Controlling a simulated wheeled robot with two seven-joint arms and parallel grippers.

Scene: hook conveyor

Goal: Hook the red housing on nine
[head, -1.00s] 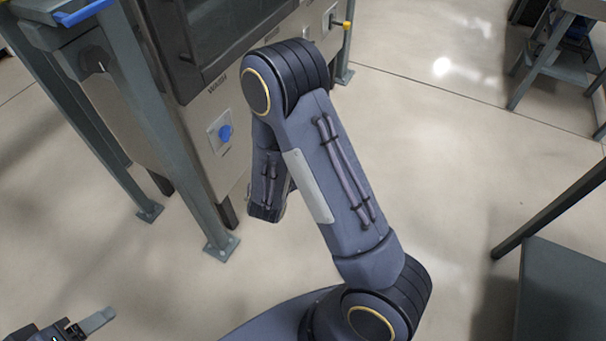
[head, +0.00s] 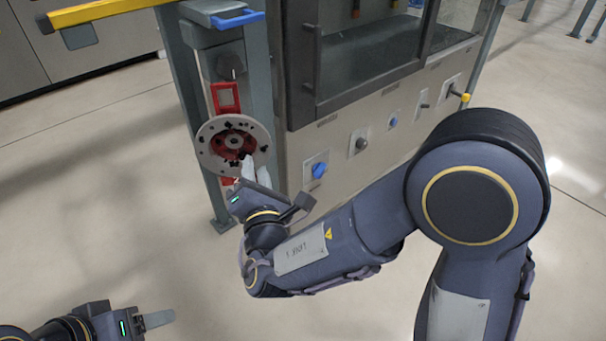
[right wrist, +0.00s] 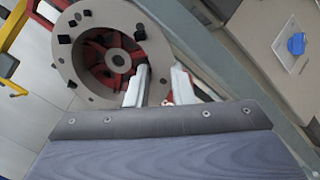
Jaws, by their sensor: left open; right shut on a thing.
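The red housing (head: 228,97) has a round grey flange (head: 212,150) with dark blocks around its face and a red centre. My right gripper (head: 249,172) is shut on the flange's lower right edge and holds the housing up in front of a grey post. In the right wrist view the flange (right wrist: 85,78) is left of the fingers, and my right gripper (right wrist: 160,85) is at its rim. The exact grip is partly hidden. My left gripper (head: 155,320) is open and empty at the lower left. I cannot make out hook nine.
A washing cabinet (head: 335,135) with knobs stands just right of the housing. The floor at left is clear.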

